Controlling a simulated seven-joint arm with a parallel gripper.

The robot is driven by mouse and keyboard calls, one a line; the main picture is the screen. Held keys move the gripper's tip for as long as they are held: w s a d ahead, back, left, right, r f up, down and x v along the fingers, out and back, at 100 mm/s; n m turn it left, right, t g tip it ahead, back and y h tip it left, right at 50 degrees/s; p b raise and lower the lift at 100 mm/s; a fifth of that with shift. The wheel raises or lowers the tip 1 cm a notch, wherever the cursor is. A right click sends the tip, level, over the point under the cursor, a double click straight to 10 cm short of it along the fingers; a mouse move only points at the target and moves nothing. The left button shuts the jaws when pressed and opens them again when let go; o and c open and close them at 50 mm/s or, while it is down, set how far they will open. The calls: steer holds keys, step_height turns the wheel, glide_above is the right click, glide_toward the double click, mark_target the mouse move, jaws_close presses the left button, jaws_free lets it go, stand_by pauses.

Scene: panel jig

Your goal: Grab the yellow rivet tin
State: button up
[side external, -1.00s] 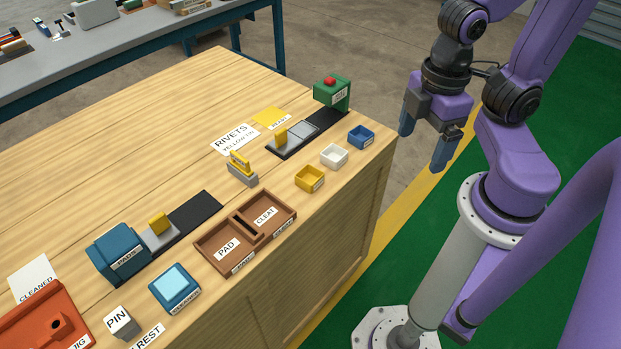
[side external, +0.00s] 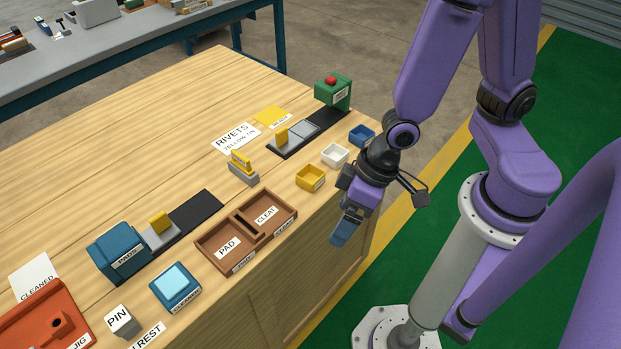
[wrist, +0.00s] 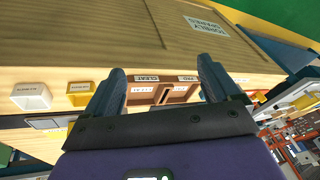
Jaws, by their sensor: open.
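The yellow rivet tin (side external: 311,177) is a small open-topped yellow box near the front edge of the wooden bench, between the white tin (side external: 334,155) and the brown divided tray (side external: 211,246). In the wrist view the yellow tin (wrist: 80,90) is left of the fingers. My gripper (side external: 343,230) is just off the bench's front edge, to the right of and lower in the picture than the yellow tin. In the wrist view my gripper (wrist: 168,78) shows two blue fingers spread apart with nothing held between them.
A blue tin (side external: 361,135) stands beyond the white one. A yellow-handled grey block (side external: 243,174) sits behind the yellow tin. A card reading RIVETS YELLOW TIN (side external: 236,138) lies farther back. The bench's far left surface is clear.

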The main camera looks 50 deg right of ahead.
steer(key=w+f+m+t, duration=0.2)
steer(key=w+f, duration=0.1)
steer(key=f, duration=0.1)
steer(key=m+t+h, duration=0.3)
steer(key=t, duration=0.6)
glide_toward(303, 173)
steer(key=shift+s+a+f, duration=0.2)
steer(key=shift+s+f, duration=0.05)
steer(key=shift+f, duration=0.25)
steer(key=shift+w+d+r+n, duration=0.15)
steer(key=shift+w+d+n, duration=0.1)
steer(key=shift+d+n, duration=0.05)
steer(key=shift+x, duration=3.65)
steer(key=shift+a+r, duration=0.1)
steer(key=c, duration=1.1)
steer(key=shift+r, duration=0.15)
